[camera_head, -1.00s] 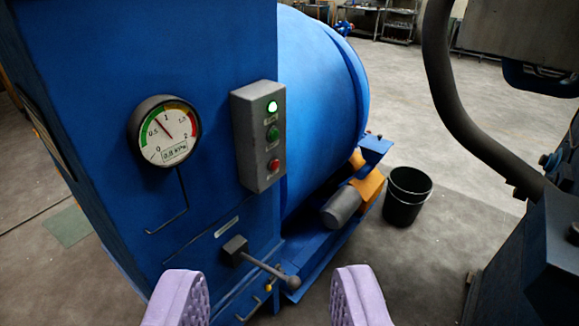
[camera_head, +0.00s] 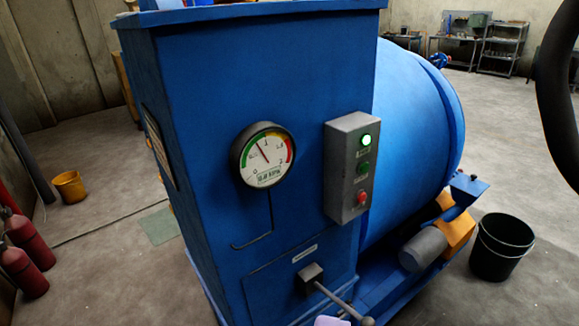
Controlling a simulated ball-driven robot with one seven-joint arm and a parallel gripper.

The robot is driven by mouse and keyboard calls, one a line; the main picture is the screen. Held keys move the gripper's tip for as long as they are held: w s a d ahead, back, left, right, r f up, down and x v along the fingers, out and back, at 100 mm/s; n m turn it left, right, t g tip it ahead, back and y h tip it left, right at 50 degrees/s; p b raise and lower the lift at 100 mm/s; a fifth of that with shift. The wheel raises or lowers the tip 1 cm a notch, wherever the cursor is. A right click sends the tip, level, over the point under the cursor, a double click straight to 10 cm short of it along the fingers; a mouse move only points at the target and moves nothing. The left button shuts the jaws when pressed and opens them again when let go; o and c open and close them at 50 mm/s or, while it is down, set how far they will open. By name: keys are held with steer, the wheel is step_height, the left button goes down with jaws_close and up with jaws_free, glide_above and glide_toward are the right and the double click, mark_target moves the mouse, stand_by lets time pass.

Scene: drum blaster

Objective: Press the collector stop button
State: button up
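A grey control box (camera_head: 343,168) is mounted on the right part of the blue cabinet's front. It carries a lit green lamp (camera_head: 367,140) at the top, a dark green button (camera_head: 364,167) in the middle and a red button (camera_head: 362,197) at the bottom. The red button looks like the stop button; the small labels are unreadable. My gripper (camera_head: 331,321) shows only as a lavender sliver at the bottom edge, below and apart from the control box. The rest of it is out of frame, so its opening cannot be seen. Nothing touches the buttons.
A round gauge (camera_head: 264,156) sits left of the box on the blue cabinet (camera_head: 210,120). A grey lever (camera_head: 335,297) sticks out below the box. A black bucket (camera_head: 501,249) stands at right, red cylinders (camera_head: 22,260) at left. A dark hose (camera_head: 560,90) hangs upper right.

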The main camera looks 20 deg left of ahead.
stand_by(0.3)
jaws_close()
stand_by(1.6)
